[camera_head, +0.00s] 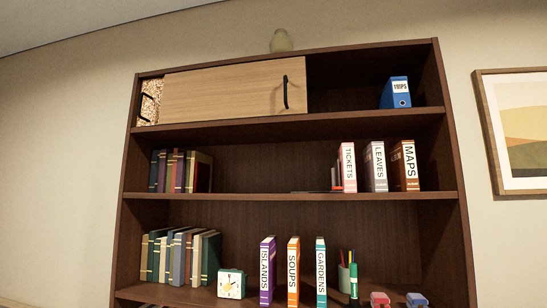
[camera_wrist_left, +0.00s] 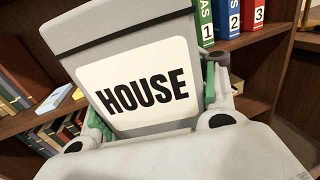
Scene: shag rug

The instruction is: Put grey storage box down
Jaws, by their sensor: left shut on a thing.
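The grey storage box (camera_wrist_left: 125,40) fills the middle of the left wrist view, with a white label reading HOUSE. It looks tilted in that picture. My left gripper (camera_wrist_left: 155,105) is shut on the box, with its green-padded fingers at either side of the label. The box's underside and far side are hidden. Neither the box nor either gripper shows in the head view, and my right gripper is in no view.
A dark brown bookcase (camera_head: 285,198) stands ahead, its top bay partly covered by a light sliding door (camera_head: 225,92). A blue binder (camera_head: 396,93) stands at the top right. The middle shelf has bare room between books (camera_head: 178,171) and binders. Numbered binders (camera_wrist_left: 228,18) stand behind the box.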

